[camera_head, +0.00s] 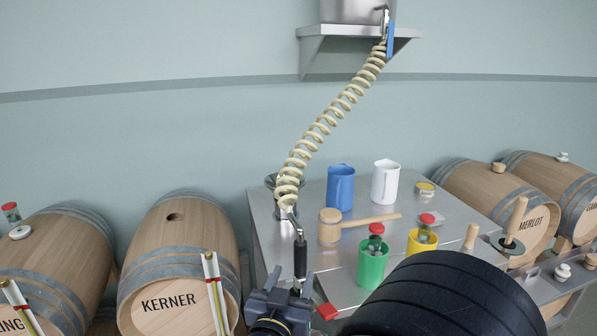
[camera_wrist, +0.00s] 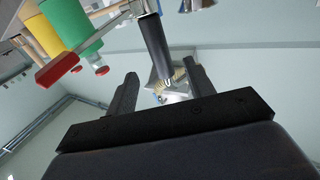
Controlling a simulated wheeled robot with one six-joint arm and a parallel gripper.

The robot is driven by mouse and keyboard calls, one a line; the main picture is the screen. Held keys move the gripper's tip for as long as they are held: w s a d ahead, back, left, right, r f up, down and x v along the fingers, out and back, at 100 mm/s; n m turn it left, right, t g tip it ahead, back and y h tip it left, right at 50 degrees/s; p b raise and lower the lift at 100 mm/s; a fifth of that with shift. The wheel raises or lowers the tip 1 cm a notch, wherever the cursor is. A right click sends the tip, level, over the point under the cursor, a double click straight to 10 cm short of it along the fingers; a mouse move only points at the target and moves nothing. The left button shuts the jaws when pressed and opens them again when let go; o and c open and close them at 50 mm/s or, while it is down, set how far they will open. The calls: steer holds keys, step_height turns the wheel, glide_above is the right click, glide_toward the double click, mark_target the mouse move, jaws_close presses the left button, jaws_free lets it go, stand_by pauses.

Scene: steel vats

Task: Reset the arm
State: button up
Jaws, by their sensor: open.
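My gripper (camera_head: 288,284) is at the front left edge of the steel table (camera_head: 330,245), with its fingers apart. A black handle (camera_head: 300,258) with a thin metal neck stands upright just above and between the fingers in the head view. In the wrist view, the same black handle (camera_wrist: 155,48) reaches down toward the gap between the two fingers (camera_wrist: 162,82). I cannot tell whether the fingers touch it. A cream coiled hose (camera_head: 322,125) runs from the wall shelf down to the neck of the handle.
Blue (camera_head: 340,188) and white (camera_head: 385,181) jugs, a mallet (camera_head: 330,228), and green (camera_head: 372,262) and yellow (camera_head: 421,243) cups stand on the table. Barrels, including one marked KERNER (camera_head: 178,265), stand left; others are right. A red piece (camera_head: 327,311) is near my gripper.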

mark_target(299, 258)
steer(key=x, duration=0.7)
steer(key=shift+w, duration=0.15)
steer(key=shift+r+p, duration=0.3)
steer(key=shift+p, duration=0.15)
